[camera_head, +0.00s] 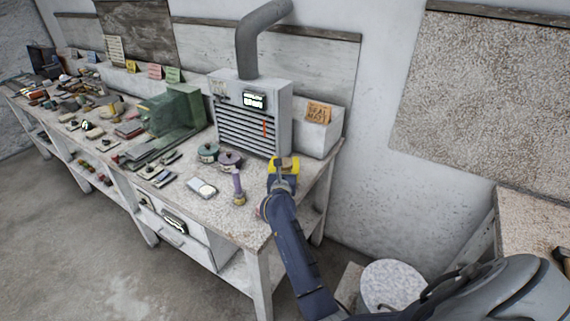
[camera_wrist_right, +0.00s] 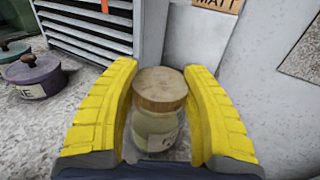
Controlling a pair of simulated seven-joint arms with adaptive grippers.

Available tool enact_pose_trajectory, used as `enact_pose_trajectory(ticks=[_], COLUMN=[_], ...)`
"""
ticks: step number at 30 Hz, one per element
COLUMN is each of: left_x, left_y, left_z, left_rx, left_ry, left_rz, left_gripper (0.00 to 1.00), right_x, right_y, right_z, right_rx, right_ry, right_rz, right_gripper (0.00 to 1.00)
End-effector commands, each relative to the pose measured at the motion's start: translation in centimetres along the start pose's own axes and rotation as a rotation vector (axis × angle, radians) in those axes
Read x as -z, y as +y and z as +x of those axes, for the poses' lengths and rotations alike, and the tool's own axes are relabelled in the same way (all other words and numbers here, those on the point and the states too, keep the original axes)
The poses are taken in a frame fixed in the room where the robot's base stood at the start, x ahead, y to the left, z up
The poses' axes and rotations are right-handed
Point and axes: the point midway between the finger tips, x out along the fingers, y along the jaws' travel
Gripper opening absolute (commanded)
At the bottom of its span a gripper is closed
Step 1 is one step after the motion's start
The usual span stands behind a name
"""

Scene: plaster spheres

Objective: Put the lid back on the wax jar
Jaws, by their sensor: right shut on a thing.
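The wax jar (camera_wrist_right: 155,127) is a pale, cloudy glass jar with a light label, standing upright on the bench in the right wrist view. The round wooden lid (camera_wrist_right: 160,84) is over its mouth, level and lined up with it; I cannot tell whether a thin gap is left. The yellow fingers of my right gripper (camera_wrist_right: 160,100) are on both sides of the lid, shut on it. In the head view my right gripper (camera_head: 284,166) is at the bench's right end and hides most of the jar. My left gripper is not in view.
A grey vented box (camera_head: 252,115) with a duct stands behind, and a white block (camera_head: 318,135) is to its right. Purple (camera_head: 230,161) and green (camera_head: 208,152) lidded pots and a purple-handled tool (camera_head: 238,188) are to the left. Bench edge is close on the right.

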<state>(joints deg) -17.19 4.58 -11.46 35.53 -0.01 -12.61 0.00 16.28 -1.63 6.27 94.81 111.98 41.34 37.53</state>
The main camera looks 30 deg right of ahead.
Motion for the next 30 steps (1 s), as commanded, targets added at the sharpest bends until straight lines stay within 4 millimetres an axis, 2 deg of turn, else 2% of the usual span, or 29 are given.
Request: enact_pose_trajectory(ticks=[8,9,14,24,30], left_x=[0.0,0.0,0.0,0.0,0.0], left_y=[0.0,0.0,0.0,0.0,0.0], left_z=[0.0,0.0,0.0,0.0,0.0], left_rx=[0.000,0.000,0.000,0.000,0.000], left_ry=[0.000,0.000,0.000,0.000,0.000], left_rz=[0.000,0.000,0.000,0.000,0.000], left_gripper=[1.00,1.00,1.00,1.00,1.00], right_x=[0.2,0.3,0.3,-0.1,0.1], right_y=[0.0,0.0,0.0,0.0,0.0], right_z=[0.0,0.0,0.0,0.0,-2.4], right_rx=[0.000,0.000,0.000,0.000,-0.001], right_ry=[-0.001,0.000,0.000,0.000,0.002], right_rz=[0.000,0.000,0.000,0.001,0.001], right_gripper=[0.00,0.50,0.69,0.71,0.71])
